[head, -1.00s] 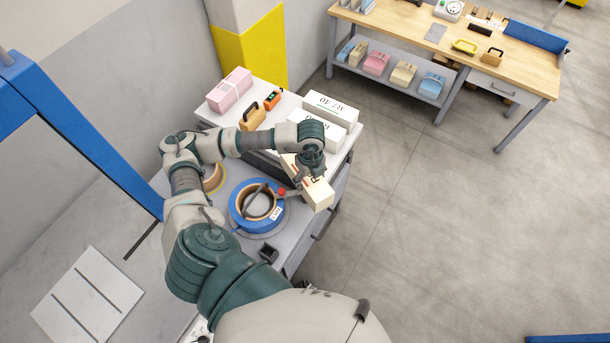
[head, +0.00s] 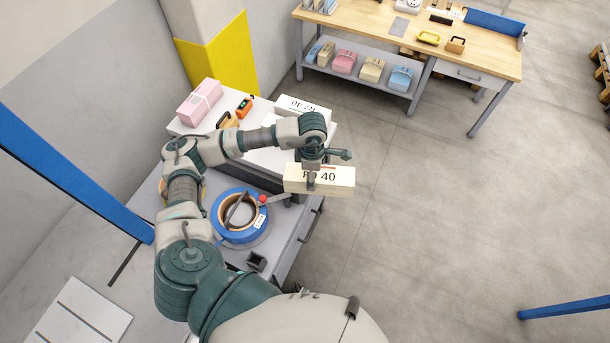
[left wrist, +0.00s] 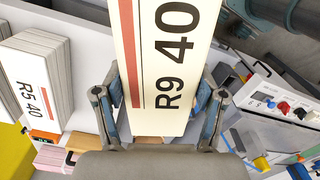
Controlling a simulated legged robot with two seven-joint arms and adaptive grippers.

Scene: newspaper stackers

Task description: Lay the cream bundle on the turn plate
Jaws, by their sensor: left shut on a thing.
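The cream bundle (head: 338,182) carries a black-lettered label with a red stripe. My left gripper (head: 312,176) is shut on it and holds it near the right edge of the white-topped cabinet. In the left wrist view the bundle (left wrist: 160,60), marked "R9 40", sits between the fingers of the left gripper (left wrist: 161,100). A flat pale plate with dark slots (head: 85,312) lies at the lower left; I cannot tell whether it is the turn plate. My right gripper is not in view.
A blue tape roll (head: 238,232) with a red-knobbed lever stands close below the arm. White bundles (head: 302,106), a pink parcel (head: 198,102) and small tools stand on the cabinet. A blue frame post (head: 75,180) rises at left. A workbench (head: 380,45) stands behind.

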